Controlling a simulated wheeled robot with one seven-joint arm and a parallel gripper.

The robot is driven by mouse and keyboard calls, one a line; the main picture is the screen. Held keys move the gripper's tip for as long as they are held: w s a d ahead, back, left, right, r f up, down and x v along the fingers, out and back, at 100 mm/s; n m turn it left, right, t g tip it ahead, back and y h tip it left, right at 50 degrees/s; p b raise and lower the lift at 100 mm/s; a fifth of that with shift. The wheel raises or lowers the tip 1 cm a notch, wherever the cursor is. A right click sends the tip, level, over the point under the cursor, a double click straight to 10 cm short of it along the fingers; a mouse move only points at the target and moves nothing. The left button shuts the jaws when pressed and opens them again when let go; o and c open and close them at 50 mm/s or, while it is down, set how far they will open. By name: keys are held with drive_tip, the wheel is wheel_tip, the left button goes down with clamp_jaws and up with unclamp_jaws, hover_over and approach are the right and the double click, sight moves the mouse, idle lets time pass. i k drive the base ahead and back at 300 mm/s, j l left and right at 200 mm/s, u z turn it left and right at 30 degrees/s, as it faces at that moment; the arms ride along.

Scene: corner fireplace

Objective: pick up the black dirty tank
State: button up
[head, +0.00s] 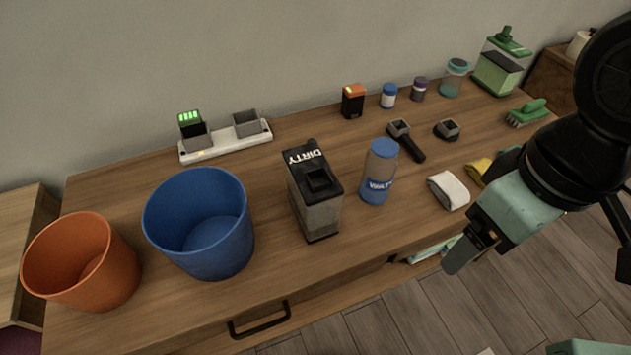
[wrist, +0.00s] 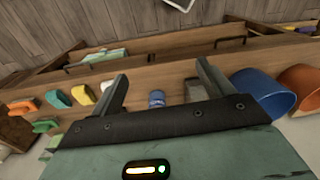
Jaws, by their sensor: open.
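The black dirty tank (head: 316,190) stands upright on the wooden dresser top, between the blue bin and the water bottle. It has a black lid marked "DIRTY" and a greyish see-through lower body. In the wrist view the tank (wrist: 195,90) shows partly behind the right finger. My gripper (head: 463,248) is at the right, in front of the dresser's front edge and well apart from the tank. In the wrist view my gripper (wrist: 162,84) has its two fingers spread with nothing held between them.
A blue bin (head: 200,220) and an orange bin (head: 82,262) stand left of the tank. A water bottle (head: 380,172) stands close on its right. A charger (head: 226,140) lies behind. Cloths, a brush (head: 527,113) and a green-lidded tank (head: 502,62) are at the right. A drawer appears open.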

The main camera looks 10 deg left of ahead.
sight(316, 195)
drive_tip(key=u, duration=1.6)
drive_tip(key=z, duration=1.2)
drive_tip(key=k+j+z, duration=0.15)
drive_tip(key=j+z, duration=0.15)
drive_tip(key=z, duration=0.15)
drive_tip(key=k+j+z, duration=0.2)
drive_tip(key=z, duration=0.25)
